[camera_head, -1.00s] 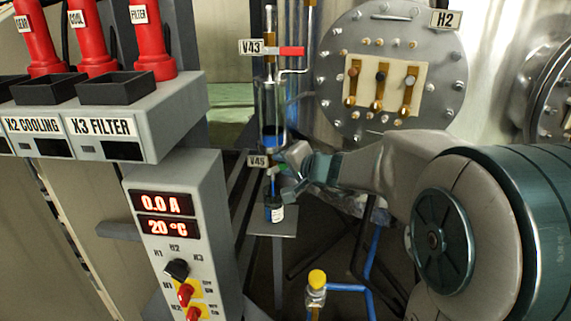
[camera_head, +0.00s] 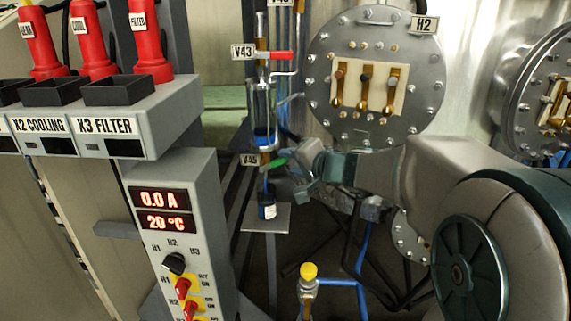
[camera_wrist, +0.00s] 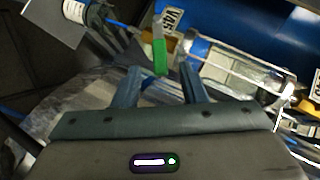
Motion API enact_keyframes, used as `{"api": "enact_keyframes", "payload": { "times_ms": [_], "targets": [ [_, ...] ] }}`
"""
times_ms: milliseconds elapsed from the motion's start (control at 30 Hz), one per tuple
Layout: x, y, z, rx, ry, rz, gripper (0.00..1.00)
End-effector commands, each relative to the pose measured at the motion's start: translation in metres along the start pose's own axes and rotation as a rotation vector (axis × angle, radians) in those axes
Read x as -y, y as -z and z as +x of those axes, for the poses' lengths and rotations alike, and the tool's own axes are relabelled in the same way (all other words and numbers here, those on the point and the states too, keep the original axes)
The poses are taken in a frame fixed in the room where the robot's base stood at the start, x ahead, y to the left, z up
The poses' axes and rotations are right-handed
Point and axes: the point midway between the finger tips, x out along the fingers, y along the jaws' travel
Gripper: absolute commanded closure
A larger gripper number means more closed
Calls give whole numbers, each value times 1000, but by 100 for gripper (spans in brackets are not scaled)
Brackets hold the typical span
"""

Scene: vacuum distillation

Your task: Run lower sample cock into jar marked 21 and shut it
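The cock labelled V45 (camera_head: 250,160) has a green handle (camera_head: 278,162) and sits under a glass vessel (camera_head: 262,105) with blue liquid at its bottom. A small jar (camera_head: 267,209) with a white label and blue contents stands upright on a small shelf (camera_head: 252,222) below the cock. Its number is not legible. A thin blue line runs from the cock's outlet to the jar. My gripper (camera_head: 302,182) is just right of the cock. In the wrist view my gripper (camera_wrist: 159,80) is open and empty, and the green handle (camera_wrist: 160,48) is just beyond the gap between its fingers.
The V43 cock (camera_head: 281,55) with a red handle is above the glass vessel. The round H2 flange (camera_head: 335,45) is behind my arm. A yellow-capped fitting (camera_head: 308,272) is below. The control panel (camera_head: 150,180) stands at the left.

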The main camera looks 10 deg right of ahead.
Motion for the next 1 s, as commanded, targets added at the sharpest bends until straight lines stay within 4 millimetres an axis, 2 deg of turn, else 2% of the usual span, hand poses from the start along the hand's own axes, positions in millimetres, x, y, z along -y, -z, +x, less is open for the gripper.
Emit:
{"api": "enact_keyframes", "payload": {
  "times_ms": [400, 533, 567, 667, 767, 1000],
  "targets": [
    [0, -1, -4, 7, -2, -1, 62],
    [-1, -5, -4, 19, -7, -8, 98],
    [-2, -8, -5, 28, -11, -14, 100],
    [-6, -25, -9, 82, -35, -45, 100],
    [-16, -54, -17, 174, -84, -102, 100],
    [-64, -130, -58, 440, -286, -275, 100]
  ]
}}
